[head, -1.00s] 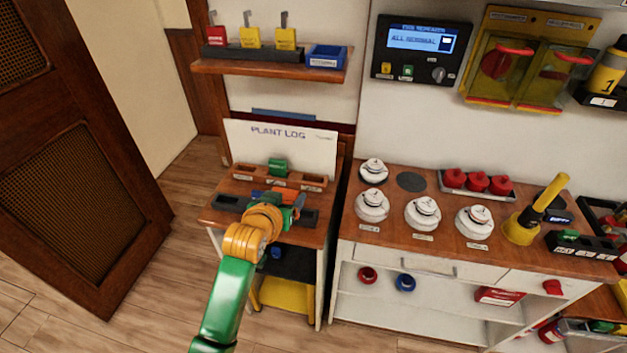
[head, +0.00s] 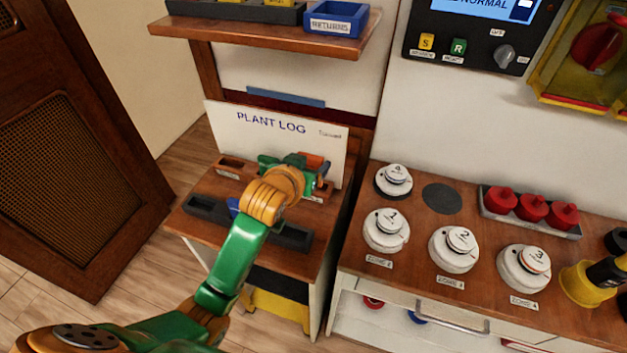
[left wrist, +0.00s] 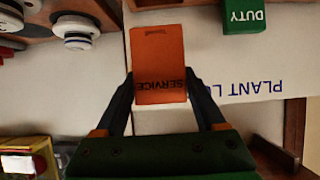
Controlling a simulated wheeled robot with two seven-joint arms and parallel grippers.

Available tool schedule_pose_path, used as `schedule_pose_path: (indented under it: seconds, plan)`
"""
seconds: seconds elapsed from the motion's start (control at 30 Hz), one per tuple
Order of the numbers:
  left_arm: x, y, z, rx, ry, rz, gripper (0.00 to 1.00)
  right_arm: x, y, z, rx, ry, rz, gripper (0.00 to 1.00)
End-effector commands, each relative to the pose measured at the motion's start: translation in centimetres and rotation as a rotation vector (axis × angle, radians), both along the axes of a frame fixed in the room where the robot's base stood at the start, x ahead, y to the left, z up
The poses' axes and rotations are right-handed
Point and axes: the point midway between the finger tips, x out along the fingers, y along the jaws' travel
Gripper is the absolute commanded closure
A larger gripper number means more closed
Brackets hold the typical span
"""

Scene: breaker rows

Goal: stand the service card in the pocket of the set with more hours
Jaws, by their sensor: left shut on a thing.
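The orange service card (left wrist: 159,66) is between the fingers of my left gripper (left wrist: 160,90); its lettering is upside down in the left wrist view. In the head view the card (head: 314,160) shows at the right of my left gripper (head: 300,165), before the white PLANT LOG board (head: 272,124). A brown pocket rack (head: 232,166) stands below the board; my gripper hides its middle and part of its right end. I cannot tell whether the card touches the rack. A green DUTY card (left wrist: 244,18) shows in the left wrist view. My right gripper is not in view.
A dark tray (head: 290,236) with a blue piece (head: 234,206) lies in front of the rack. A shelf (head: 270,38) with a blue RETURNS bin (head: 336,22) hangs above. A counter with white detectors (head: 386,230) and red pieces (head: 532,207) stands to the right.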

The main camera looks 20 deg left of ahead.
Motion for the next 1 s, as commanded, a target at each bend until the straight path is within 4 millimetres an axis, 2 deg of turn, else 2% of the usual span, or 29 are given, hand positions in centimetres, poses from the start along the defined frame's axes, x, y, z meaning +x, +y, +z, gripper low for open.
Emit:
schedule_pose_path:
  seconds: [0.03,0.17,0.27,0.43,0.8,0.83,0.93,1.0]
  plan:
    - [0.9,0.2,-1.7,0.002,0.009,0.001,0.93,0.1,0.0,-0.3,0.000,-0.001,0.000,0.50]
    - [2.9,0.5,-3.9,0.001,0.004,0.000,0.93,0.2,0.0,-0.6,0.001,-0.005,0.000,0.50]
    - [3.6,0.5,-4.6,0.001,0.002,0.000,0.93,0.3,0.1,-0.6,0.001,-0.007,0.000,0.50]
    - [3.9,0.6,-7.5,0.000,0.007,-0.001,0.93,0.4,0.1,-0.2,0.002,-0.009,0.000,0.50]
    - [3.9,0.6,-8.4,0.000,0.002,-0.001,0.93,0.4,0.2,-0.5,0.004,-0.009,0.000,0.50]
    - [3.9,0.6,-8.4,0.000,0.002,-0.001,0.26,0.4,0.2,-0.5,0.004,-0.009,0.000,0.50]
    - [3.9,0.6,-8.3,0.000,0.002,-0.001,0.00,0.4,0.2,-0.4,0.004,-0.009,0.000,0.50]
    - [3.9,0.6,-8.3,0.001,0.003,-0.001,0.00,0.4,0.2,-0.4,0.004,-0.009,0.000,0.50]
